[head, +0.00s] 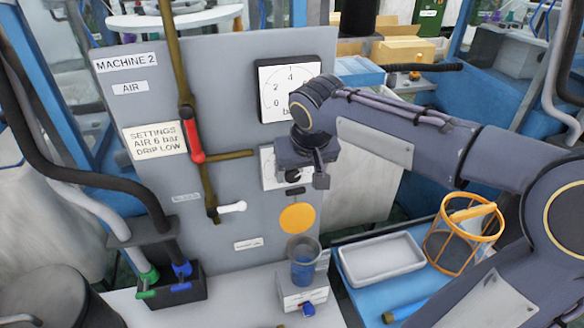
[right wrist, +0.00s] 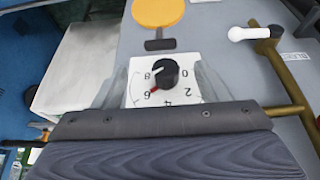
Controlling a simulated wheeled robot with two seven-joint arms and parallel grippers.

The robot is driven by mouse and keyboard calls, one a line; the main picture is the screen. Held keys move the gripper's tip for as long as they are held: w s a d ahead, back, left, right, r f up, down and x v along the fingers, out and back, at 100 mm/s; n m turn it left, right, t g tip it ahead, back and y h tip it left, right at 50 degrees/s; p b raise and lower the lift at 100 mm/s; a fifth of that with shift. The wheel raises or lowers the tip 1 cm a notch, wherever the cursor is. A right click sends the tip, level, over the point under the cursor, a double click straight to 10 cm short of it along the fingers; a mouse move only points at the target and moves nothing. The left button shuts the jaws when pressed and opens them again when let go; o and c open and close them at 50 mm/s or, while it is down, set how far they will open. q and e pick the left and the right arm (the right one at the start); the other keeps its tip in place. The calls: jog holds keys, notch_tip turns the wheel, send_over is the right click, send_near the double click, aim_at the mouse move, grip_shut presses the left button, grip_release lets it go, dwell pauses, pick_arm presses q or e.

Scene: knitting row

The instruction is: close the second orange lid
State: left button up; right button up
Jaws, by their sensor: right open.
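One round orange lid (head: 297,217) stands face-on against the grey panel, above a cup with blue contents (head: 304,268). A short black piece (head: 294,192) sits just above the disc. Both also show at the top of the right wrist view, the orange disc (right wrist: 158,11) and the black piece (right wrist: 160,45). I see no other orange lid. My right gripper (head: 308,175) is in front of the panel, above the orange disc and apart from it. It is open and empty, with a gauge dial (right wrist: 165,80) seen between its fingers. My left gripper is not in view.
A red-handled valve (head: 195,143) and a white-handled lever (head: 232,207) stick out on brass pipes to the left. A pressure gauge (head: 288,88) is above. A white tray (head: 381,260) and an orange basket (head: 461,235) stand at right. A black holder with hoses (head: 160,292) is at lower left.

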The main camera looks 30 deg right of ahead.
aim_at(296, 189)
jog(key=x, duration=0.7)
jog(key=shift+w+f, duration=0.1)
jog(key=shift+f, duration=0.15)
